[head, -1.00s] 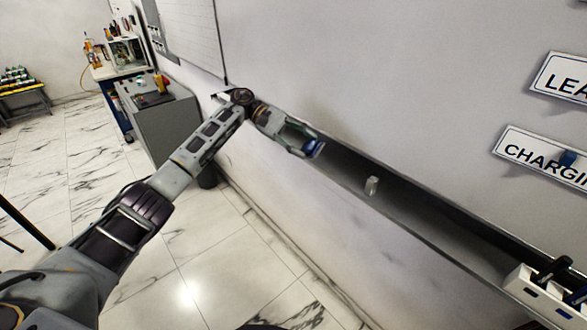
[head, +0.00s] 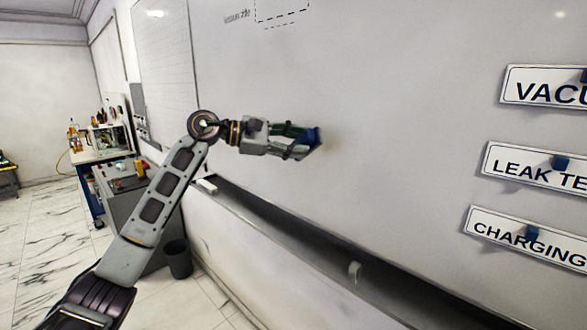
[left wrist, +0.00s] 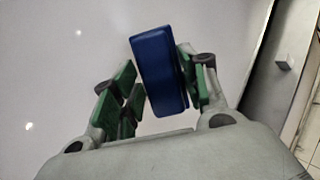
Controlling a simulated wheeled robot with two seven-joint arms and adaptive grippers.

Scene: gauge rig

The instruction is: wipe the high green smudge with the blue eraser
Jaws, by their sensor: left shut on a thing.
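My left gripper (head: 300,142) is shut on the blue eraser (head: 313,138) and holds it up in front of the whiteboard (head: 400,130), above the tray. In the left wrist view the blue eraser (left wrist: 160,72) sits between the green finger pads, with the pale board behind it. I cannot tell whether the eraser touches the board. No green smudge can be made out in either view. My right gripper is not in view.
Signs, such as the leak test sign (head: 530,170), hang at the right. A bin (head: 178,260) and a workbench (head: 100,152) stand at the left.

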